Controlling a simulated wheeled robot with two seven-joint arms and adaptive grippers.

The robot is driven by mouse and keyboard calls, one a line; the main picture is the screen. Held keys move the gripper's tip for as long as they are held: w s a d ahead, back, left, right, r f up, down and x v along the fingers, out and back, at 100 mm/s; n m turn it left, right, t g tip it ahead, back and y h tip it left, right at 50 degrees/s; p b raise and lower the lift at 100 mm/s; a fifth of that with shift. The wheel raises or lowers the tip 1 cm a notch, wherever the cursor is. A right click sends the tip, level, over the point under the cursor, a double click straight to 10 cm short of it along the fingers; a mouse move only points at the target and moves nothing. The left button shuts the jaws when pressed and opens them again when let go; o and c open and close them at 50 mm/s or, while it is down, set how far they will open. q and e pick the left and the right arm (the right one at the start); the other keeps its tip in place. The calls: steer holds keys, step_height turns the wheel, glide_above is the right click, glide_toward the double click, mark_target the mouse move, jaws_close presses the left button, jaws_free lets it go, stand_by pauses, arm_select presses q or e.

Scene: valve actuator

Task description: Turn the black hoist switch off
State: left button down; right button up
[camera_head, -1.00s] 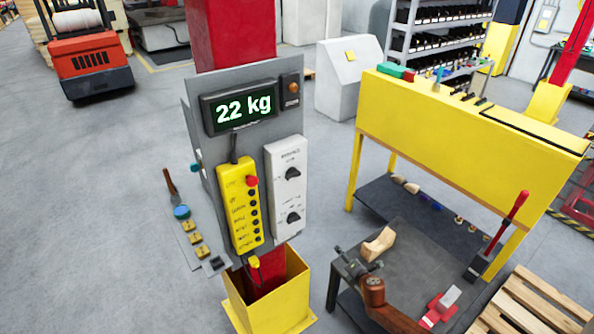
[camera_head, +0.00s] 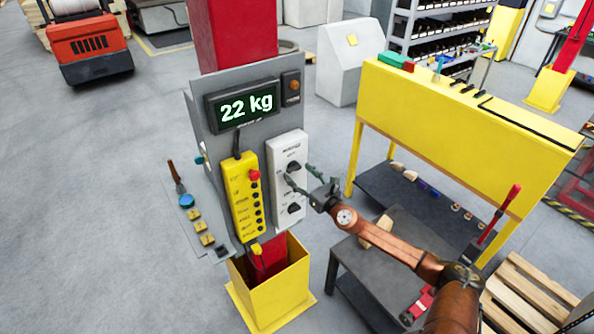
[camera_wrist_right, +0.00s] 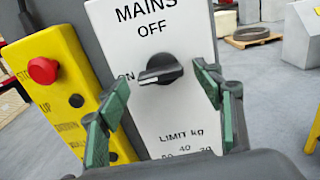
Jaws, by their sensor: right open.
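The black mains switch (camera_head: 293,167) is the upper knob on the white control box (camera_head: 287,150). In the right wrist view the black knob (camera_wrist_right: 160,70) lies sideways, with its white mark toward ON at the left; OFF is printed above it. My right gripper (camera_head: 300,174) is open in front of the box, fingers pointing at the upper knob. In the wrist view its green fingertips (camera_wrist_right: 159,77) stand on either side of the knob, with gaps; I cannot tell how deep they reach. My left gripper is not in view.
A lower limit knob (camera_head: 294,208) sits below the switch. A yellow pendant (camera_head: 243,200) with a red button (camera_head: 254,175) is just left of the box. Above is a display (camera_head: 242,107) reading 22 kg. A yellow bench (camera_head: 450,120) stands at the right.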

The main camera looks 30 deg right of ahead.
steer(key=shift+w+a, duration=0.1)
steer(key=shift+w, duration=0.8)
steer(key=shift+c, duration=0.3)
steer(key=c, duration=1.1)
